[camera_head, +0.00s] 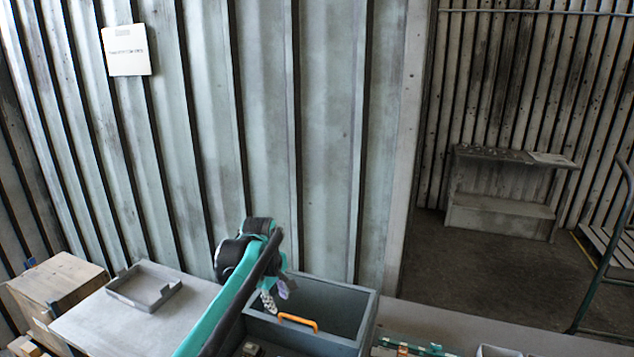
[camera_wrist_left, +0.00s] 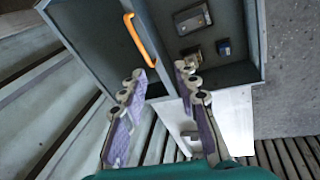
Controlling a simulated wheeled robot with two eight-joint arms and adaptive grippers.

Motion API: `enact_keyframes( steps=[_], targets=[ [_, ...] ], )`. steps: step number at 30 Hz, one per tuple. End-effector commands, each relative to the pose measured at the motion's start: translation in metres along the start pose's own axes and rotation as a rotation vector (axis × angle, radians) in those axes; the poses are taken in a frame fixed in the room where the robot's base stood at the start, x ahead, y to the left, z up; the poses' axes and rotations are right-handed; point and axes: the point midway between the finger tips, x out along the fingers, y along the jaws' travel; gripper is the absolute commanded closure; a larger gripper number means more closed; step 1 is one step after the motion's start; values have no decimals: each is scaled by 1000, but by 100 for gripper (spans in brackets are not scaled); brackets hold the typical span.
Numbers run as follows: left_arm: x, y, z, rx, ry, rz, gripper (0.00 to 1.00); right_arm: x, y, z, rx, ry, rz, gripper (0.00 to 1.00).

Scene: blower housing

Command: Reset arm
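My left arm (camera_head: 232,300), teal and black, reaches in from the bottom of the head view. Its gripper (camera_head: 277,294) is over the left part of a blue-grey bin (camera_head: 364,325) with an orange handle (camera_head: 298,321). In the left wrist view the two purple-padded fingers of the gripper (camera_wrist_left: 161,77) stand apart with nothing between them. The bin's orange handle (camera_wrist_left: 138,40) is seen beyond the fingertips, and the gripper looks apart from it. My right gripper is not in view.
The bin holds a dark block (camera_wrist_left: 192,18) and small parts, including a blue one (camera_wrist_left: 224,47). A shallow grey tray (camera_head: 144,287) lies on a table (camera_head: 95,322), left of the bin. Wooden boxes (camera_head: 58,280) stand at far left. A corrugated wall (camera_head: 325,130) rises behind.

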Motion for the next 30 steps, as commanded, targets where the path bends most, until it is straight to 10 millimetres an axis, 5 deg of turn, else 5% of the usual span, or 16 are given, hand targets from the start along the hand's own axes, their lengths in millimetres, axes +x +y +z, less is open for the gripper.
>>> enact_keyframes(
  steps=[10, 18, 24, 30],
  targets=[
    [-5, -150, 48, 457, 131, 102, 69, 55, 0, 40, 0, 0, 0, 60],
    [42, -267, 94, 802, 266, 132, 69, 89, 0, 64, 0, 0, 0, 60],
    [77, -317, 115, 968, 337, 130, 69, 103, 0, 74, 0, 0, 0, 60],
    [86, -329, 120, 1017, 358, 127, 69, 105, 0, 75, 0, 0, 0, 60]
  ],
)
